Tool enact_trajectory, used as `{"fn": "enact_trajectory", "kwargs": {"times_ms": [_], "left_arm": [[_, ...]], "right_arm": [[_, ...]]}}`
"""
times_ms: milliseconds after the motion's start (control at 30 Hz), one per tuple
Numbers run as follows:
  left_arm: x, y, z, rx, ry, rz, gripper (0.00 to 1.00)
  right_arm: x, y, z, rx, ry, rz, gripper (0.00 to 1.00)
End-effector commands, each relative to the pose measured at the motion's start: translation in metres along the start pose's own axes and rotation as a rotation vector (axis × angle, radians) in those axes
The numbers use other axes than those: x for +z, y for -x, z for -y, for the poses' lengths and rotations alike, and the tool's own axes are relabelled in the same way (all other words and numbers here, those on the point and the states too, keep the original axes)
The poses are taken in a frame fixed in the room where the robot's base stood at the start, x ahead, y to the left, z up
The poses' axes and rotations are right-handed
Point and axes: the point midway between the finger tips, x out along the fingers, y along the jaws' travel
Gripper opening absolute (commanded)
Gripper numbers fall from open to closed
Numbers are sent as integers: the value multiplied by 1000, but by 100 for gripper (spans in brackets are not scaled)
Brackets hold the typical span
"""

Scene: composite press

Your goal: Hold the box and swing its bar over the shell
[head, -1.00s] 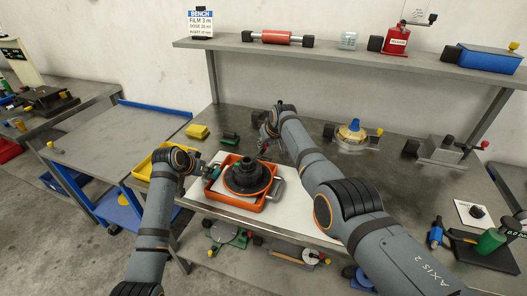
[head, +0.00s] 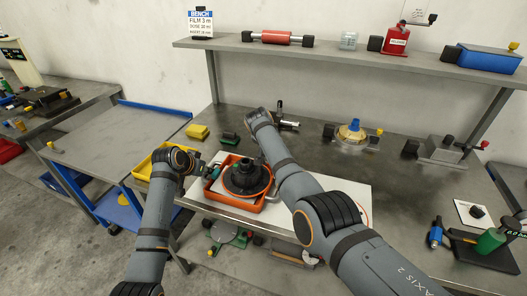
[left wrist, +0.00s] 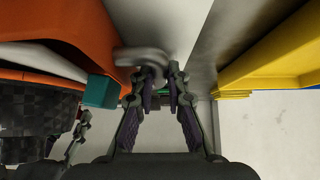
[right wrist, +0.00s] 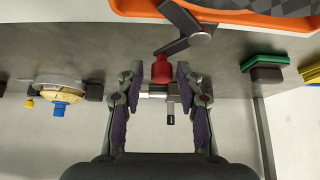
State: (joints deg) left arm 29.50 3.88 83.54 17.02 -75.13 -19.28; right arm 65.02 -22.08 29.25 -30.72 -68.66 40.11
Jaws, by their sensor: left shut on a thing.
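The orange box (head: 228,203) sits on the white sheet on the bench. The dark, round, stepped shell (head: 246,176) lies in it; its woven surface shows in the left wrist view (left wrist: 35,118). My left gripper (head: 203,170) is at the box's left side, shut on its grey curved handle (left wrist: 145,58); a teal block (left wrist: 100,91) is beside it. In the right wrist view, a dark bar (right wrist: 184,42) at the box's edge carries a red knob (right wrist: 161,70). My right gripper (right wrist: 160,72) is open, its fingers on either side of the knob with gaps showing. My right arm hides this in the head view.
A metal fitting with black ends (head: 288,124) stands behind the box. A yellow bin (head: 158,160) is left of my left gripper. A gold dish with a blue knob (head: 352,131) and a grey block device (head: 437,150) stand further right. The bench between is mostly clear.

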Motion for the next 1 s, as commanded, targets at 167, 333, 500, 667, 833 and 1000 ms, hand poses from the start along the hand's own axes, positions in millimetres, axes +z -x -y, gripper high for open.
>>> {"fn": "enact_trajectory", "kwargs": {"times_ms": [167, 333, 500, 667, 833, 1000], "left_arm": [[1, 0, 0, -1, 0, 2, 0], [1, 0, 0, -1, 0, 2, 0], [1, 0, 0, 0, 0, 2, 0], [1, 0, 0, 0, 0, 2, 0], [1, 0, 0, 0, 0, 2, 0], [0, 0, 0, 0, 0, 1, 0]], "right_arm": [[0, 0, 0, -2, 1, 0, 48], [0, 1, 1, -3, 1, 0, 48], [-14, 20, 2, -6, 0, -4, 48], [-34, 50, 1, -4, 0, -3, 48], [-51, 74, 0, -3, 0, -2, 48], [-56, 83, 0, -2, 1, 0, 48]]}}
